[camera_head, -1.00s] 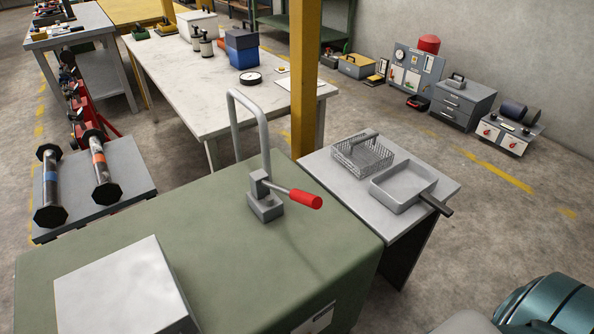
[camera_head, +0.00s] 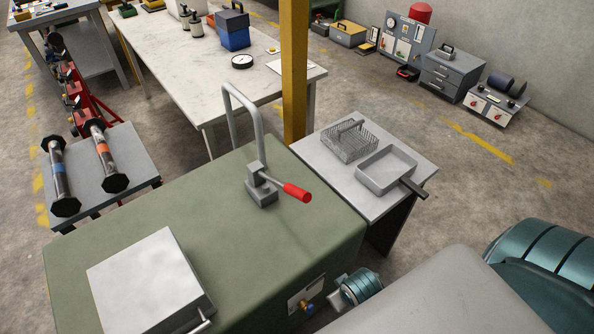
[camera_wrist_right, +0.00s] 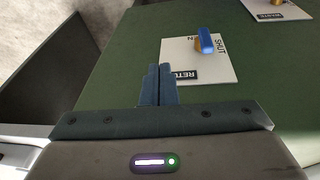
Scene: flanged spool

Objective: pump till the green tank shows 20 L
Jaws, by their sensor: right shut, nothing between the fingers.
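The green tank (camera_head: 235,225) fills the lower middle of the head view. On its top stands a grey hand pump (camera_head: 261,188) with a bent pipe (camera_head: 246,110) and a red-gripped lever (camera_head: 297,192) slanting down to the right. No litre reading shows in these frames. A white plate with a blue-handled valve (camera_head: 308,305) is on the tank's right side. In the right wrist view that blue valve handle (camera_wrist_right: 206,40) sits beside the words SHUT and RETU. My right gripper (camera_wrist_right: 159,72) is shut and empty, short of that plate. My left gripper is not in view.
A grey side table (camera_head: 415,190) right of the tank holds a wire basket (camera_head: 348,142) and a tray (camera_head: 384,170). A yellow post (camera_head: 294,75) stands behind. A second labelled plate (camera_wrist_right: 277,10) shows at the wrist view's top. A white box (camera_head: 145,280) sits on the tank.

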